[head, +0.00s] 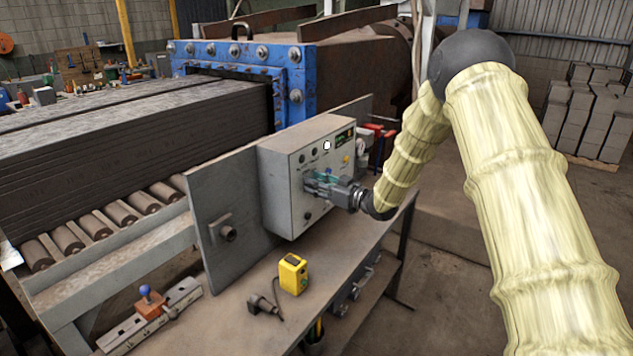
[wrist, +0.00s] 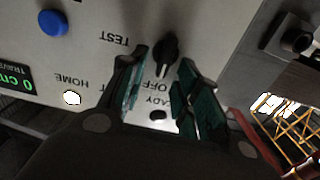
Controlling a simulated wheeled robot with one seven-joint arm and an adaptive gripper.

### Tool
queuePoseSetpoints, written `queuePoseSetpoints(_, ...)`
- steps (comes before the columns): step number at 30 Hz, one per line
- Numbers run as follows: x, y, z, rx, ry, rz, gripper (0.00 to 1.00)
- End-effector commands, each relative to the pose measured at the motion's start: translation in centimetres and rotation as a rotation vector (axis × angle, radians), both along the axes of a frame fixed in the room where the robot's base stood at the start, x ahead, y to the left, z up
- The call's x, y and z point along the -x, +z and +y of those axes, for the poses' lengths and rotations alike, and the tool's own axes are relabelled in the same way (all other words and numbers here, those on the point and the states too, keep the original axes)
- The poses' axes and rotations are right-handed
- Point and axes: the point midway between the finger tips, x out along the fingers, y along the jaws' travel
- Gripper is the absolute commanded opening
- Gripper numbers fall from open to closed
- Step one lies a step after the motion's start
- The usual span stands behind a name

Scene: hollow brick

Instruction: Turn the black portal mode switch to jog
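The black switch (wrist: 167,50) is a knob on the pale control panel, seen upside down in the wrist view. Its pointer end faces the OFF label. A TEST label is to its left. Part of the other lettering is hidden by my fingers. My gripper (wrist: 163,62) has its teal-lined fingers apart, one on each side of the switch. A gap shows on both sides, so they do not visibly grip it. In the head view my gripper (head: 316,184) is at the front of the grey control box (head: 276,190) and appears to hide the switch.
The panel has a blue button (wrist: 53,23), a lit white HOME lamp (wrist: 72,98) and a dark READY lamp (wrist: 157,115). Another black knob (head: 308,216) sits low on the box. A yellow device (head: 293,275) stands on the bench. A red-handled part (head: 380,135) is behind the box.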

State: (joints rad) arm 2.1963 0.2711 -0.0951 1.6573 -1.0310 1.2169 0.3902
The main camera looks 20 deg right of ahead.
Motion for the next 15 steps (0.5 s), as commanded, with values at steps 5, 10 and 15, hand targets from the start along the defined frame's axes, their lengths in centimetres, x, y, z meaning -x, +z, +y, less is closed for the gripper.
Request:
queuePoseSetpoints(5, -0.07, -0.03, 0.01, 0.0, -0.001, 0.0, 0.32)
queuePoseSetpoints(10, -0.05, -0.02, -0.03, 0.0, -0.001, 0.0, 0.18)
queuePoseSetpoints(15, -0.04, -0.01, -0.06, 0.0, -0.001, 0.0, 0.0)
